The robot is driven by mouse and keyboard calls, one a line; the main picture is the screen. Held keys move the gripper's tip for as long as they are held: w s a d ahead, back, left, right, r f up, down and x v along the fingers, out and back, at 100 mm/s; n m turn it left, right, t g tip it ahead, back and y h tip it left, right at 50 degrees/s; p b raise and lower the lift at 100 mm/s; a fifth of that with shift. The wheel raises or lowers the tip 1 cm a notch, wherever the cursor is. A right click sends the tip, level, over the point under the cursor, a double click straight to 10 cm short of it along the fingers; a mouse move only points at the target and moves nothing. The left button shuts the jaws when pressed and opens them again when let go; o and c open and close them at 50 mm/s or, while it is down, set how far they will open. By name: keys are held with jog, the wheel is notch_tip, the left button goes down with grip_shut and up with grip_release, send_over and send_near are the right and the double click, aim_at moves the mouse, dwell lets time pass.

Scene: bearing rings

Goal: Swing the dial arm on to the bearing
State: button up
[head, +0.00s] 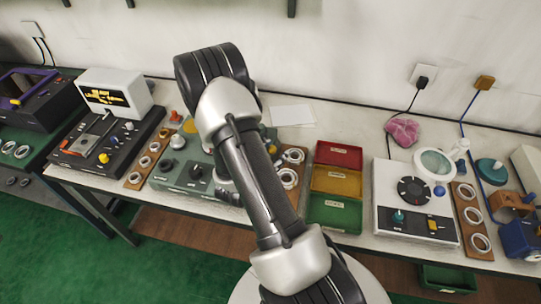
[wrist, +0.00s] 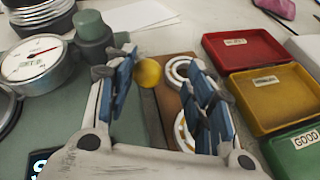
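The round white dial gauge (wrist: 33,62) with a red needle shows at the left of the wrist view, on a grey-green fixture. A green-capped post (wrist: 93,32) stands beside it. My gripper (wrist: 162,85) is open, its blue-padded fingers wide apart. A yellow ball knob (wrist: 148,72) shows between the fingers, nearer the left one; I cannot tell its depth, and no contact shows. The dial arm itself is not clearly visible. In the head view, the green fixture (head: 187,178) is partly hidden by my arm, which also hides my gripper. No bearing under the dial is visible.
Bearing rings (wrist: 178,70) lie on a brown wooden strip beside the fixture, partly behind the right finger. Red (head: 338,155), yellow (head: 331,180) and green (head: 345,214) bins stand to the right. A white tester (head: 385,190) stands beyond them. White paper (head: 292,115) lies behind.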

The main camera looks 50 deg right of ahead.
jog(key=v, duration=1.2)
dwell(0.5)
jog(key=s+a+r+m+g+y, duration=0.2)
jog(key=s+r+m+g, duration=0.3)
jog(key=s+r+m, duration=0.55)
jog(key=a+r+m+t+y, duration=0.3)
jog(key=a+r+m+y, duration=0.1)
jog(key=a, duration=0.6)
jog(key=s+a+r+m+t+y, duration=0.1)
jog(key=a+r+m+t+y, duration=0.2)
jog(key=a+r+y, duration=0.4)
jog(key=a+r+m, duration=0.1)
jog(key=a, duration=0.2)
jog(key=shift+s, duration=0.3)
